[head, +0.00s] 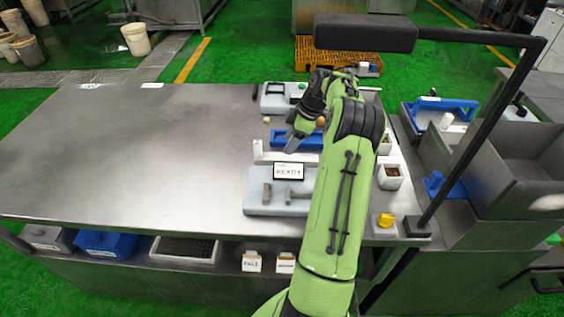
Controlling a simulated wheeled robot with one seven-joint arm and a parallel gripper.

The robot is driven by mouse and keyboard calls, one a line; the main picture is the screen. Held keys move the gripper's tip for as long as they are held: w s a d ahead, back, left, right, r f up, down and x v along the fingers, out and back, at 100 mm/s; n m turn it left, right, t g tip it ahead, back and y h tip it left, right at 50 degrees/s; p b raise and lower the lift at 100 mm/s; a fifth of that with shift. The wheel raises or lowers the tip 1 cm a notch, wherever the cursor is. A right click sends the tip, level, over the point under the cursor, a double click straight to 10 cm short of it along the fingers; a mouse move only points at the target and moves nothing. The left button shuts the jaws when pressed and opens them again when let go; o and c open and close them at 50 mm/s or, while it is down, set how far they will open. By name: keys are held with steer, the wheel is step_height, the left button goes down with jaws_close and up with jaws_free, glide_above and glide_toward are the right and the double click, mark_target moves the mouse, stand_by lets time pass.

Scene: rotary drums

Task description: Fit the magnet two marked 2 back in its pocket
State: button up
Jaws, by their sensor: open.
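My gripper (293,142) is over the right part of the steel table, above or near a blue tray (282,133). Its jaws are open, and I see nothing held in them. A grey fixture (256,205) with a small display reading READY (289,171) sits just in front of it. Two grey upright pieces stand on this fixture, left and right of its middle. I cannot make out a magnet marked 2 or its pocket at this size. My green arm covers part of the work area.
White cups (390,177) stand right of my arm. A yellow knob (385,220) sits at the table's front right corner, beside a black post (470,140). A grey unit (275,100) lies behind the gripper. The steel table (120,150) is clear on the left.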

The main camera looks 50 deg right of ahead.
mark_target(283, 157)
steer(key=x, duration=0.1)
steer(key=b+x, duration=0.1)
steer(key=x, duration=0.3)
steer(key=shift+s+a+f+b, duration=0.15)
steer(key=shift+s+f+b, duration=0.05)
steer(key=shift+f+b, duration=0.15)
steer(key=shift+w+a+f, duration=0.1)
steer(key=shift+w+f, duration=0.1)
steer(key=shift+f, duration=0.15)
steer(key=shift+r, duration=0.1)
steer(key=shift+c, duration=0.5)
jaws_close()
